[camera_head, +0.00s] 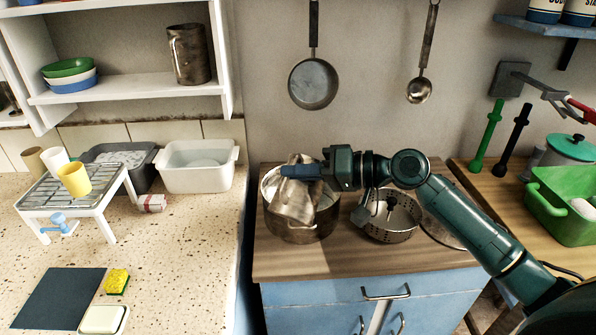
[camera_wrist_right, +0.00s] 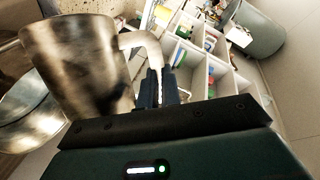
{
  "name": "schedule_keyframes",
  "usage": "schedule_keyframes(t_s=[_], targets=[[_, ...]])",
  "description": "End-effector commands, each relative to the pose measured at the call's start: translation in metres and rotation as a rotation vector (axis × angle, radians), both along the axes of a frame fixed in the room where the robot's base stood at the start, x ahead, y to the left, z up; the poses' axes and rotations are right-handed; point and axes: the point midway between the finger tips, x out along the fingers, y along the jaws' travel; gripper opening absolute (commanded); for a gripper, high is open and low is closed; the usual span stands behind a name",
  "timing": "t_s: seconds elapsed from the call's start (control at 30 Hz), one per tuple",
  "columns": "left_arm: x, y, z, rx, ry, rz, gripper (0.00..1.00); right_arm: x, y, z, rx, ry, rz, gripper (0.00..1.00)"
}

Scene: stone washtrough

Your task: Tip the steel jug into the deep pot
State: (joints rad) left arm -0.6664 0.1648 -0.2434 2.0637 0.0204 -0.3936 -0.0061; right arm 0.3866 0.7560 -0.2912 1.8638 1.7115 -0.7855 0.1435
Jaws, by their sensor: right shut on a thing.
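The steel jug (camera_head: 297,198) is tilted over the mouth of the deep pot (camera_head: 301,235) and partly inside its outline in the head view. My right gripper (camera_head: 300,171) reaches in from the right above the pot and is shut on the jug. In the right wrist view the jug (camera_wrist_right: 78,68) fills the upper left, and its handle (camera_wrist_right: 143,46) runs to the gripper fingers (camera_wrist_right: 160,88). The jug's contents and most of the pot's inside are hidden. My left gripper is not in view.
A colander (camera_head: 391,217) stands right of the pot on the wooden top (camera_head: 345,262). A pan (camera_head: 313,84) and a ladle (camera_head: 419,90) hang on the wall behind. A white tub (camera_head: 197,166) and a rack (camera_head: 70,186) with cups stand left. The counter's front is mostly clear.

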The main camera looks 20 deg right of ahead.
Motion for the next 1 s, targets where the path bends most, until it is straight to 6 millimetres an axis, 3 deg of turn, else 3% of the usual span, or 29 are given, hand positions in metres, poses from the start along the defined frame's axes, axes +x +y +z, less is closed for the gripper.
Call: schedule_keyframes(t_s=[1.0], targets=[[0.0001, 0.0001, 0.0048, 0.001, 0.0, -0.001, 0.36, 0.0045, -0.0046, 0.0045, 0.038, 0.031, -0.001, 0.0]])
